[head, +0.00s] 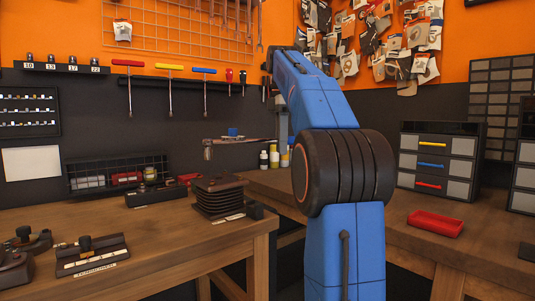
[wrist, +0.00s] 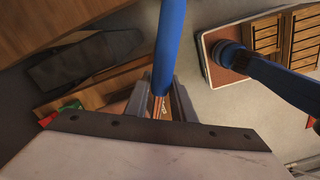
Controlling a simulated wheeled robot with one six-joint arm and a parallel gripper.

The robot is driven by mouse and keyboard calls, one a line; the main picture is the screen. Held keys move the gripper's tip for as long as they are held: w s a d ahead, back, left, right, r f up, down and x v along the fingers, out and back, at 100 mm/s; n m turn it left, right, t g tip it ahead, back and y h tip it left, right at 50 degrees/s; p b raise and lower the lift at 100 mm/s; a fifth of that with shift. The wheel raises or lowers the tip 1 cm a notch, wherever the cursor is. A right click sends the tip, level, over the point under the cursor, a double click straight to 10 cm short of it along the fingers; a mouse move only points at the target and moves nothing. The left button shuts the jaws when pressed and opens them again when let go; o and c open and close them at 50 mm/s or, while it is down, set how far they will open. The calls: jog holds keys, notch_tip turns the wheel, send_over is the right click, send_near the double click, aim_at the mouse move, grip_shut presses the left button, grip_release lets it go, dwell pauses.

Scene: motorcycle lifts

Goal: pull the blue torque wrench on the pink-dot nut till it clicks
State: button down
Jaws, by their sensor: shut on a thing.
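A long thin tool (head: 245,139), apparently the torque wrench, lies level above the bench, with a socket-like end (head: 208,152) pointing down at its left. A small blue part (head: 232,131) shows on it. The socket end appears clear of the dark stack below it; I cannot tell its exact depth. My gripper (wrist: 162,98) is shut on a blue bar (wrist: 170,40), apparently the wrench's handle, which runs up between the fingers in the wrist view. In the head view my gripper (head: 283,128) is at the tool's right end, partly behind my blue arm. I cannot make out a pink-dot nut.
The wooden bench (head: 170,245) holds a dark stacked block (head: 219,197), a labelled black fixture (head: 90,255) and a black tray (head: 155,193). Bottles (head: 274,157) stand behind. A red tray (head: 435,223) and a drawer cabinet (head: 437,160) stand at right.

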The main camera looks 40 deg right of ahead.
jog(key=shift+s+d+r, duration=0.1)
jog(key=shift+s+d, duration=0.15)
jog(key=shift+s+d+f, duration=0.1)
jog(key=shift+f, duration=3.75)
dwell(0.5)
jog(key=shift+s+a+m, duration=0.75)
jog(key=shift+s+a, duration=0.1)
jog(key=shift+s, duration=0.25)
jog(key=shift+s+a+m, duration=0.75)
jog(key=shift+s+a, duration=0.1)
jog(key=shift+s, duration=0.25)
jog(key=shift+s+a+m, duration=0.7)
jog(key=shift+s+a, duration=0.2)
jog(key=shift+a, duration=0.2)
jog(key=shift+s+a+m, duration=0.7)
jog(key=shift+s+a, duration=0.2)
jog(key=shift+a, duration=0.15)
